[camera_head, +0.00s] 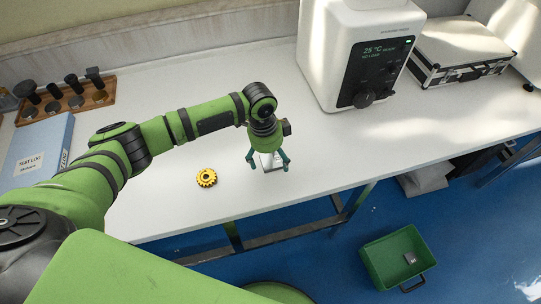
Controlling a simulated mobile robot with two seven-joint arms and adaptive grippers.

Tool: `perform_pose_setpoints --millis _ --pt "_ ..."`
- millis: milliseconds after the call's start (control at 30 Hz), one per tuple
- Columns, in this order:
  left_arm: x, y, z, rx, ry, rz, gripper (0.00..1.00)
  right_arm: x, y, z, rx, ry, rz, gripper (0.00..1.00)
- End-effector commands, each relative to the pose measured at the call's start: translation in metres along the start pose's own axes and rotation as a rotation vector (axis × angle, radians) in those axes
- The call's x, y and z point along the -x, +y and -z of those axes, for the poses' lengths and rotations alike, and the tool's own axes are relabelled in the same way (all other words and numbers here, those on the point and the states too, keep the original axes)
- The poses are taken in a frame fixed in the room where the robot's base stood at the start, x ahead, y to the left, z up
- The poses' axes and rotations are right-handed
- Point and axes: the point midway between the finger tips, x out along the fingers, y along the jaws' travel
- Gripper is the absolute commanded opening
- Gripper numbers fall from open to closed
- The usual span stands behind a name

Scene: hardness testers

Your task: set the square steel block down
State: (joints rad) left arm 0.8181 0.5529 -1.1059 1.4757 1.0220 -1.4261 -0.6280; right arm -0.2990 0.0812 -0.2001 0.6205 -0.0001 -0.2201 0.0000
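My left gripper (269,163) is above the front part of the white table, fingers pointing down. Its two teal fingers are spread wide. A small pale, silvery block (271,161), seemingly the square steel block, shows between and below the fingers. It looks narrower than the gap between them, with no clear contact. The gripper body hides part of the block, and I cannot tell surely whether it rests on the table. My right gripper is not in view.
The white tester (345,55) and a silver case (462,52) stand behind right. A blue test log (38,150) and wooden rack (65,103) are left. A green crate (381,272) on the floor holds a small grey piece.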

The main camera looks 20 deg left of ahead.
Motion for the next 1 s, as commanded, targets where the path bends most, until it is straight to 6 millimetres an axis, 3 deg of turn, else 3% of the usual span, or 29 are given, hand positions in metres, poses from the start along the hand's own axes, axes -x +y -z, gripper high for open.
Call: perform_pose_setpoints --millis 333,800,1000 --pt "0.011 -0.001 0.000 0.001 0.000 0.003 0.88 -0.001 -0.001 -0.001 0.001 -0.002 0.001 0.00" --pt "0.102 -0.001 0.000 -0.001 0.001 0.003 0.88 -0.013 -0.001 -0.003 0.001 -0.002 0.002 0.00" --pt "0.121 0.000 0.000 0.001 0.000 0.000 0.88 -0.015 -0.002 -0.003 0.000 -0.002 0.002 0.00"
